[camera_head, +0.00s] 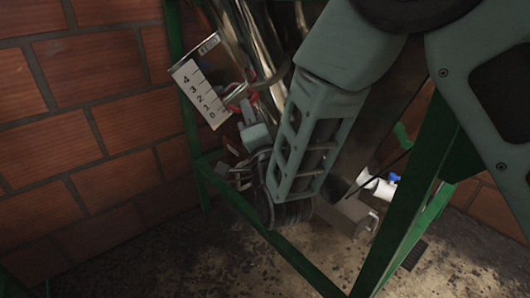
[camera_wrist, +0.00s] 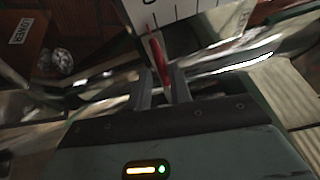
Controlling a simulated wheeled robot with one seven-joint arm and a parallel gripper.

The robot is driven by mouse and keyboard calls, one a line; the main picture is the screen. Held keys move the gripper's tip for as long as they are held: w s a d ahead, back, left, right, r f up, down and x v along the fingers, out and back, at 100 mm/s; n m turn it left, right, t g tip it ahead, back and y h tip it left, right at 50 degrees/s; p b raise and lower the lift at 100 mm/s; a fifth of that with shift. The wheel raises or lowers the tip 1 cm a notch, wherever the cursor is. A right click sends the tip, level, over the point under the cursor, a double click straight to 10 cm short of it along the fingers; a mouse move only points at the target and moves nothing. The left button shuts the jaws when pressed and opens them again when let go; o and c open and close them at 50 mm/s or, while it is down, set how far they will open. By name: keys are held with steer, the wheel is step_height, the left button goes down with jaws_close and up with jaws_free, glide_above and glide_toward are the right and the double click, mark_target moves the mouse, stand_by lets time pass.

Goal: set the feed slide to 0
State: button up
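A white scale plate (camera_head: 197,92) with black numbers 4 to 0 stands tilted at the upper left, 0 at its lower end. Its lower part also shows in the wrist view (camera_wrist: 190,12). A red part (camera_head: 238,94), likely of the feed slide, sits just right of the plate near its low numbers. In the wrist view this red part (camera_wrist: 157,52) runs from the plate down between the fingers of my gripper (camera_wrist: 163,86). The fingers stand slightly apart on either side of it; whether they press on it is unclear. The exact reading is unclear.
Shiny metal tubing (camera_head: 238,35) rises behind the plate. Green frame bars (camera_head: 190,120) stand left and right of my arm. A white pipe with a blue valve (camera_head: 378,186) lies at the right. A brick wall (camera_head: 90,110) closes the left side.

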steer(key=b+v, duration=0.2)
steer(key=v, duration=1.3)
steer(key=shift+s, duration=0.1)
